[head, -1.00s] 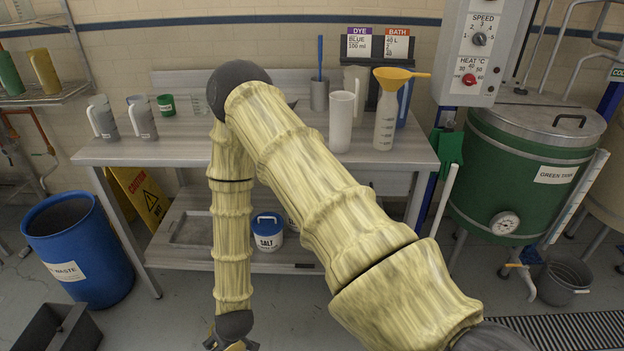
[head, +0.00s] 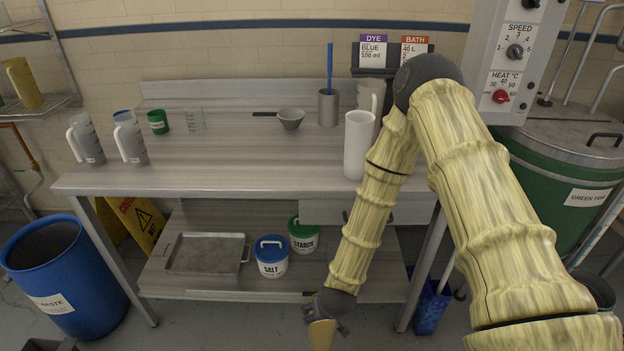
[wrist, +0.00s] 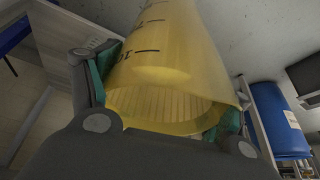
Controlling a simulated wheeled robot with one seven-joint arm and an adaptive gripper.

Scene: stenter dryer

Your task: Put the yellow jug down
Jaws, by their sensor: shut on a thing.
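The yellow jug (wrist: 175,60) fills the middle of the wrist view, with dark graduation marks on its wall and an open end facing the camera. My gripper (wrist: 165,105) is shut on it, with one green-padded finger on each side. In the head view my gripper (head: 326,302) hangs low in front of the bench, and a yellow part of the jug (head: 321,335) shows below it at the bottom edge. The rest of the jug is hidden or cut off there. The steel bench (head: 230,180) stands behind the gripper, which is below its top.
Another yellow jug (head: 24,82) is on the left shelf. A blue waste drum (head: 65,275) stands left.

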